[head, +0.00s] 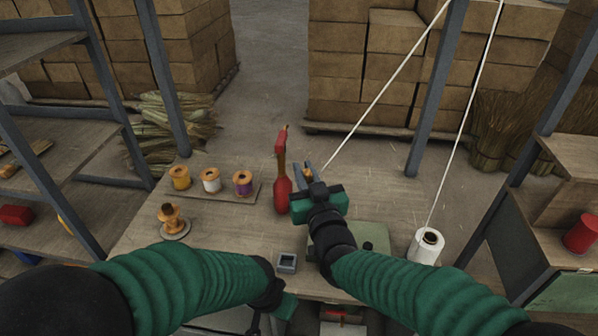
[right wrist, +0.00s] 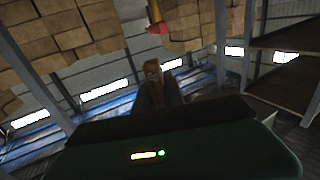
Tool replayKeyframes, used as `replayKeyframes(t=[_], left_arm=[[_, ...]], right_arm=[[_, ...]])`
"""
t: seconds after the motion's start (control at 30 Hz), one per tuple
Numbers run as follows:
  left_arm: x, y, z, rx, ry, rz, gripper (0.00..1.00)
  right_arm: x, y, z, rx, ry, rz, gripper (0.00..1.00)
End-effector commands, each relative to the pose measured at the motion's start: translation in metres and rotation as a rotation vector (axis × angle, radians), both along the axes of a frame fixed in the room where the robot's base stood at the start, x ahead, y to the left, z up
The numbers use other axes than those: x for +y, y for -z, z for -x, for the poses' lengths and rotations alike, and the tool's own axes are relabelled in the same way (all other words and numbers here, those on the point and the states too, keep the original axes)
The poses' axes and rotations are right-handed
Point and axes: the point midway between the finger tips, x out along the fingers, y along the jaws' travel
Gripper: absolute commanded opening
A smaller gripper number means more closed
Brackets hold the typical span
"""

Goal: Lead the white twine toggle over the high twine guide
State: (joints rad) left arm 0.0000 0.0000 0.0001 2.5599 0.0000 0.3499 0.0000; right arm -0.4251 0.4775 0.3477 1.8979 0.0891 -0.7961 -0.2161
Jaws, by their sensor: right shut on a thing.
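My right gripper (head: 305,170) is above the middle of the workbench, shut on a small orange-brown piece that appears to be the toggle (head: 308,173). In the right wrist view a brown piece (right wrist: 153,72) shows at the fingertips. White twine (head: 385,87) slants from the gripper up to the right and leaves the top edge. A second strand (head: 467,105) drops from the top edge to the white twine spool (head: 428,246) at the right of the bench. The high guide is out of view. My left gripper (head: 272,310) is low at the front edge, its fingers unclear.
A red-topped tool (head: 282,185) stands just left of my right gripper. A board with orange, white and purple spools (head: 211,180) and a wooden spindle (head: 172,220) are on the left. Blue-grey posts (head: 437,90) rise behind the bench. A small grey box (head: 287,262) sits in front.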

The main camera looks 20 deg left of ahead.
Motion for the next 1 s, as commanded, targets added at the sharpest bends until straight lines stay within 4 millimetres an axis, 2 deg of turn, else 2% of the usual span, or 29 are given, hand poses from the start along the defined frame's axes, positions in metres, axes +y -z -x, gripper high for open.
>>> replayKeyframes(t=[0.4, 1.0], left_arm=[[0.000, 0.003, 0.000, 0.000, 0.000, 0.000, 0.36], [0.000, 0.007, 0.000, 0.000, 0.000, 0.000, 0.36]], right_arm=[[-0.004, -0.001, 0.001, 0.000, 0.000, -0.002, 0.00], [0.006, 0.003, 0.001, 0.001, 0.000, 0.006, 0.00]])
